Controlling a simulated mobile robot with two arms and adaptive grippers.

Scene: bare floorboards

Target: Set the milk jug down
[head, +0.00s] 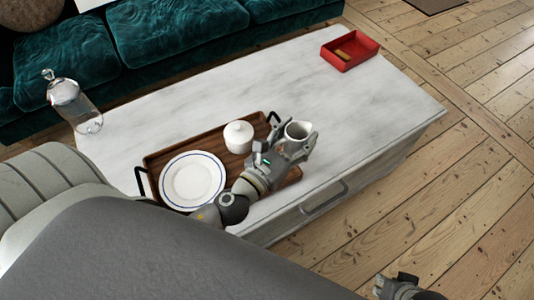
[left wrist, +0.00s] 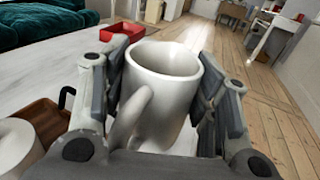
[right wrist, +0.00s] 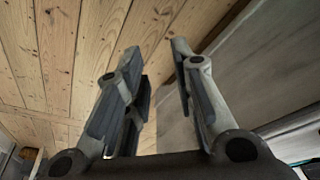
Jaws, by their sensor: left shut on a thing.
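The white milk jug (head: 298,131) is held upright over the right end of the wooden tray. My left gripper (head: 296,143) is shut on it, with fingers on both sides. In the left wrist view the jug (left wrist: 165,85) fills the space between the fingers, its handle towards the camera. The jug's base is hidden, so I cannot tell whether it touches anything. The brown tray (head: 208,145) lies on the marble-topped table (head: 290,90). My right gripper (head: 398,287) is low above the floor at the front; its fingers (right wrist: 158,90) are apart and empty.
A white lidded pot (head: 238,136) and a white plate with a blue ring (head: 193,181) stand on the tray. A glass jar (head: 80,107) is at the table's left, a red box (head: 350,48) at the back right. The table between them is clear. A teal sofa (head: 180,35) stands behind.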

